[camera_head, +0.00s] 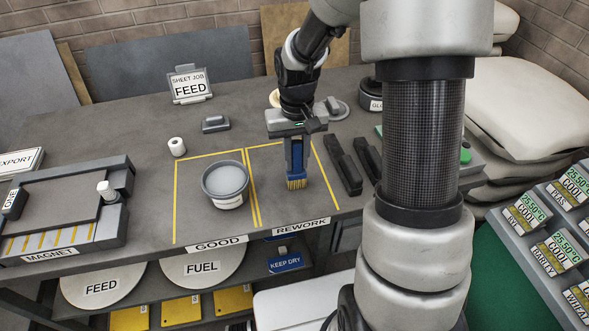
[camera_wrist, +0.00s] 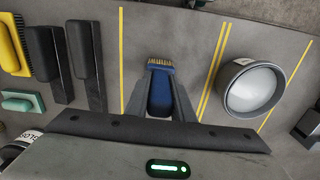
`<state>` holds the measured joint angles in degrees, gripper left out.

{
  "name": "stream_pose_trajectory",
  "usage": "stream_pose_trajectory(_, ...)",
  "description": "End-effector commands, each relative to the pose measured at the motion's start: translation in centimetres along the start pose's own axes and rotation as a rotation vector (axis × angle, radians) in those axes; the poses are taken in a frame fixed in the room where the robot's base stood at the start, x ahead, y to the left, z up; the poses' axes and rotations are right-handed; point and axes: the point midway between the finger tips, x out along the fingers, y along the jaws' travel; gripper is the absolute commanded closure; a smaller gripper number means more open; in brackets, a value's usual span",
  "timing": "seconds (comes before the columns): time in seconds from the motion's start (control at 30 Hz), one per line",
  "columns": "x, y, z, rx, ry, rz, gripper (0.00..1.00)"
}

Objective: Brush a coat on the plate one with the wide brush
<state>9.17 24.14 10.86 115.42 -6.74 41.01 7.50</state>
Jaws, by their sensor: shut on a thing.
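My gripper (camera_head: 294,152) is shut on a blue-handled brush (camera_head: 297,172) with yellow bristles, which hangs bristles down over the REWORK area of the table. In the wrist view the brush (camera_wrist: 160,92) lies between the fingers, bristles pointing away from the palm. Whether the bristles touch the table is hard to tell. At the far left, a dark flat plate (camera_head: 60,203) lies in a frame labelled MAGNET, beside a block marked ONE (camera_head: 14,202). A round tub (camera_head: 226,196) of pale grey content stands in the GOOD area, left of the brush; it also shows in the wrist view (camera_wrist: 252,88).
A white roll (camera_head: 177,147), a small grey block (camera_head: 215,124) and a FEED sign (camera_head: 190,85) stand toward the back. Table between the frame and tub is clear. My arm hides part of the right side.

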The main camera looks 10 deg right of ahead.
Motion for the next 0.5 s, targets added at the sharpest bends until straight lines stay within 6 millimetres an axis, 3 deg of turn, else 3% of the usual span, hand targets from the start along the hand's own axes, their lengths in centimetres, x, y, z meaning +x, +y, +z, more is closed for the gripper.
stream_pose_trajectory(0.5,-2.6,0.0,0.0,0.000,0.000,0.000,1.00)
